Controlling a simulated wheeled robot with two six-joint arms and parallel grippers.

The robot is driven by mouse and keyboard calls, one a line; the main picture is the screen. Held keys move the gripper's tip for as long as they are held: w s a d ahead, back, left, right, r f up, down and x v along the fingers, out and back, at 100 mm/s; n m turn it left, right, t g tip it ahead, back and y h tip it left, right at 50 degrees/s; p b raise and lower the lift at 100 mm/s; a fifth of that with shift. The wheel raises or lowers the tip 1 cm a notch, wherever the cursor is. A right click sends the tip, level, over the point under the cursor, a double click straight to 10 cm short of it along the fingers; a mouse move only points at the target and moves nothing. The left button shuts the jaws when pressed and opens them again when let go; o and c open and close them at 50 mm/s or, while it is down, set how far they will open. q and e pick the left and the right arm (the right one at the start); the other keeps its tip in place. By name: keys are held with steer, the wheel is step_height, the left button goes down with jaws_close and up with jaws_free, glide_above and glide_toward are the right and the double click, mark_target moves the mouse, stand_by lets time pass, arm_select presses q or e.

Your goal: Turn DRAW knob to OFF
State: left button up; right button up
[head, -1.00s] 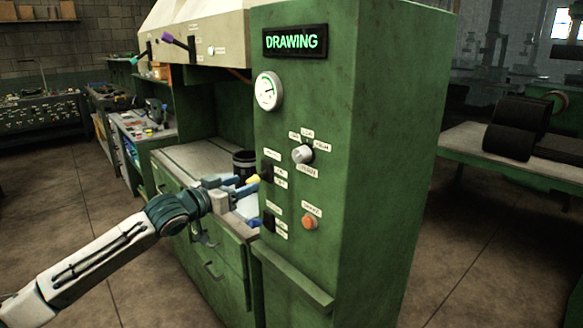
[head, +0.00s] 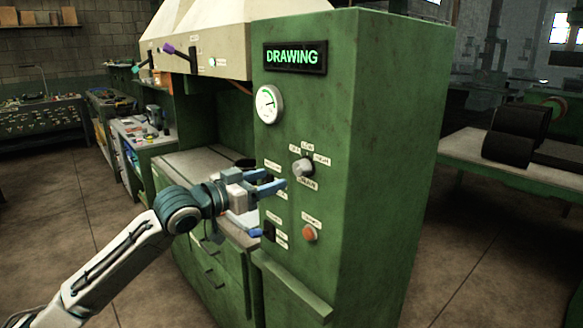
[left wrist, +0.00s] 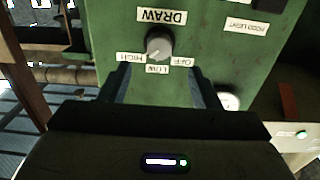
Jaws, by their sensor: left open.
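The DRAW knob (head: 302,168) is a small grey-white round knob on the green cabinet's front panel. Labels OFF, LOW and HIGH sit around it. In the left wrist view the knob (left wrist: 158,46) and its labels appear upside down, with OFF to the right, LOW below and HIGH to the left. I cannot tell for sure which label it points at. My left gripper (head: 274,183) is open and empty, just left of and slightly below the knob in the head view. In the left wrist view its fingers (left wrist: 161,82) straddle the knob's direction, apart from it. My right gripper is not in view.
The green cabinet (head: 375,130) bears a lit DRAWING sign (head: 295,57), a round gauge (head: 269,104), an orange button (head: 310,233) and a dark switch (head: 269,229) near the knob. A ledge (head: 290,285) juts out below. The air before the panel is free.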

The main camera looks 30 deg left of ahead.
mark_target(297, 170)
arm_select(q)
steer(key=p+x, duration=0.2)
steer(key=x, duration=0.3)
steer(key=shift+w+d, duration=0.1)
steer(key=shift+w, duration=0.25)
steer(key=shift+p+x, duration=0.35)
steer(key=shift+x, duration=0.6)
steer(key=c, duration=1)
